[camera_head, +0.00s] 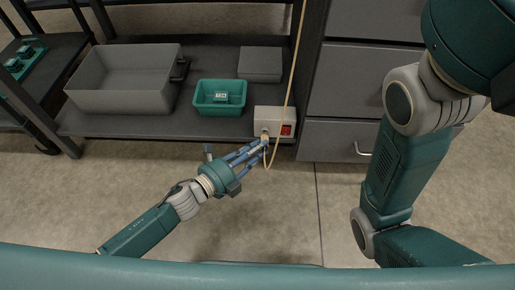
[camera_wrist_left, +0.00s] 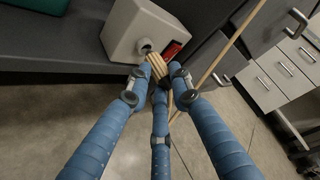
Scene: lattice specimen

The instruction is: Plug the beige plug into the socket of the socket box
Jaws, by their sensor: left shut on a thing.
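The socket box (camera_head: 275,118) is a pale box with a red switch (camera_head: 286,130), standing at the front edge of the low shelf. In the left wrist view the box (camera_wrist_left: 128,28) shows a round socket (camera_wrist_left: 144,45) on its front, left of the red switch (camera_wrist_left: 172,49). My left gripper (camera_head: 264,147) is in front of the box, its blue fingers shut on the beige plug (camera_wrist_left: 156,65). The plug's end is close to the socket, slightly below and right of it in the wrist view. I cannot tell whether they touch. My right gripper is out of view.
A beige cable (camera_head: 291,80) hangs down past the box's right side and loops near the plug. A green bin (camera_head: 208,108), a large grey bin (camera_head: 115,95) and a grey block (camera_head: 260,64) are on the shelf. Grey drawers (camera_head: 340,139) stand right. The floor in front is clear.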

